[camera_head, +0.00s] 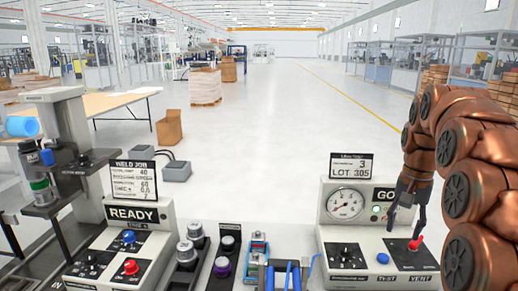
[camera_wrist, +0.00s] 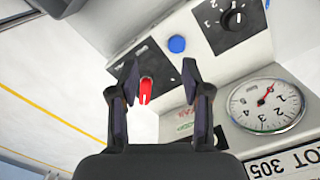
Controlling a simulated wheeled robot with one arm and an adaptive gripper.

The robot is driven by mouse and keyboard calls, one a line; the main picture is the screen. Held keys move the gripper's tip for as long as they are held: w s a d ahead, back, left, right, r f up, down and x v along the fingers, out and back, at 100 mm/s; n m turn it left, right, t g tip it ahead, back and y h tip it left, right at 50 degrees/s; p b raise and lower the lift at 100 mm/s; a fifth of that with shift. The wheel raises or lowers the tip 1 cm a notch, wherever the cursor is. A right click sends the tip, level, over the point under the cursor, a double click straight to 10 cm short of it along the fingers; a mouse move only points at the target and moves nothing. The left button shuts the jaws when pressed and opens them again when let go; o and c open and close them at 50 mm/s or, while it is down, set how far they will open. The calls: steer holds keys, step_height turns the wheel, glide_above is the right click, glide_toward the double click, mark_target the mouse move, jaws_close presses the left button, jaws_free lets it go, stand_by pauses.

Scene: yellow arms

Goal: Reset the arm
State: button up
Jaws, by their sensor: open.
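My gripper (camera_head: 405,228) hangs at the right above the test box (camera_head: 337,240), its fingers pointing down. In the wrist view my gripper (camera_wrist: 158,75) is open, with nothing held between its dark fingers. A red switch (camera_head: 416,243) stands on the black TEST/VENT plate just below the fingertips. In the wrist view the red switch (camera_wrist: 146,90) appears between the two fingers, nearer the left one; whether they touch is unclear. My copper-coloured arm fills the right side of the head view.
The test box carries a gauge (camera_head: 345,204), a green-lit GO panel (camera_head: 381,209), a blue button (camera_head: 382,258) and a black knob (camera_head: 345,252). Left are a READY box (camera_head: 133,214), metal cylinders (camera_head: 187,250) and a blue clamp fixture (camera_head: 259,245). Open floor lies beyond.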

steer(key=s+a+f+n+p, duration=0.2)
steer(key=s+a+n+p, duration=0.15)
steer(key=s+a, duration=1.05)
steer(key=s+a+f+n, duration=0.1)
steer(key=s+f+n, duration=0.1)
steer(key=s, duration=0.7)
steer(key=s+a+f+n+g+p, duration=0.1)
steer(key=s+f+n, duration=0.1)
steer(key=s, duration=0.7)
steer(key=shift+a+f, duration=0.3)
steer(key=shift+f, duration=0.55)
